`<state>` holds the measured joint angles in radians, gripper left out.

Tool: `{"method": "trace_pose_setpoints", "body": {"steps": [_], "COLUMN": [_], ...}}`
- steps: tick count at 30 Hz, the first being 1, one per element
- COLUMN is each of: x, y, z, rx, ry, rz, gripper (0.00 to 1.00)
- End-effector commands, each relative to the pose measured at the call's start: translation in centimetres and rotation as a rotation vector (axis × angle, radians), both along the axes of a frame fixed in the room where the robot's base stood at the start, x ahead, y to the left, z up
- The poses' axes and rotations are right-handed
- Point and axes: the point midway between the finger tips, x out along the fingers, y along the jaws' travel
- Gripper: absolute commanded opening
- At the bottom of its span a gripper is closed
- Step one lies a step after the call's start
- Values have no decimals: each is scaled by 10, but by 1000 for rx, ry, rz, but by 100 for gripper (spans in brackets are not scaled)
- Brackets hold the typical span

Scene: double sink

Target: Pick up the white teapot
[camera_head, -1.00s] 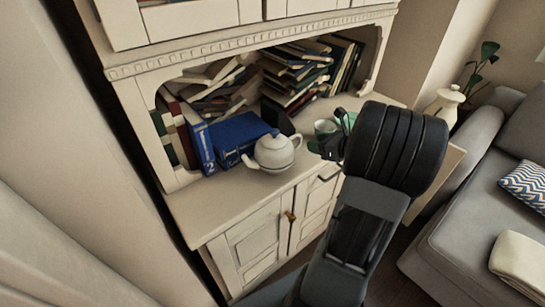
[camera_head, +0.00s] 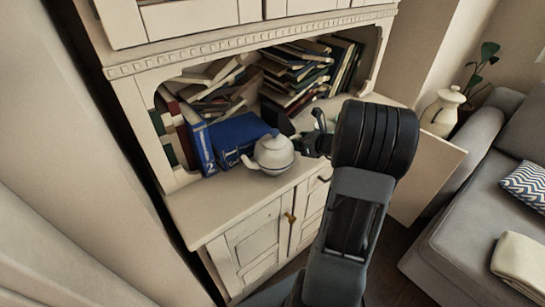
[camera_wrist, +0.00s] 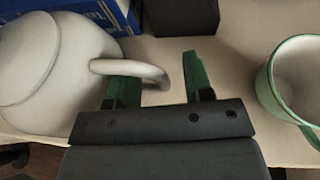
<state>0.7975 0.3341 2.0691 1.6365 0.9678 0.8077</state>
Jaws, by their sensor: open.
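The white teapot (camera_head: 273,152) stands upright on the cabinet shelf, in front of the blue books. In the wrist view the teapot (camera_wrist: 55,65) fills the left side, with its handle (camera_wrist: 135,70) reaching toward the middle. My gripper (camera_wrist: 157,75) is open, its two green fingers apart. The handle's curved end lies between or just above the fingers; exact contact cannot be told. In the head view my gripper (camera_head: 312,135) is just right of the teapot, partly hidden by my own wrist.
A green-rimmed white cup (camera_wrist: 297,80) is right of my gripper. Blue books (camera_head: 232,138) stand behind the teapot, and piled books (camera_head: 295,75) fill the shelf's back. A dark block (camera_wrist: 181,17) sits behind the fingers. The shelf's front edge (camera_head: 240,215) is bare.

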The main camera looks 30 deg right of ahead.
Motion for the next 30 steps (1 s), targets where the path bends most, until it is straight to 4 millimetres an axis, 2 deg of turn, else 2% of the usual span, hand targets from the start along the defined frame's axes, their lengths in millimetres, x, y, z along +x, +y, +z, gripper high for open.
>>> {"method": "trace_pose_setpoints", "body": {"steps": [2,17,30], "x": [0,0,0], "y": [0,0,0], "z": [0,0,2], "rx": [0,0,3], "ry": [0,-1,-4], "rz": [0,0,-2], "gripper": [47,0,0]}}
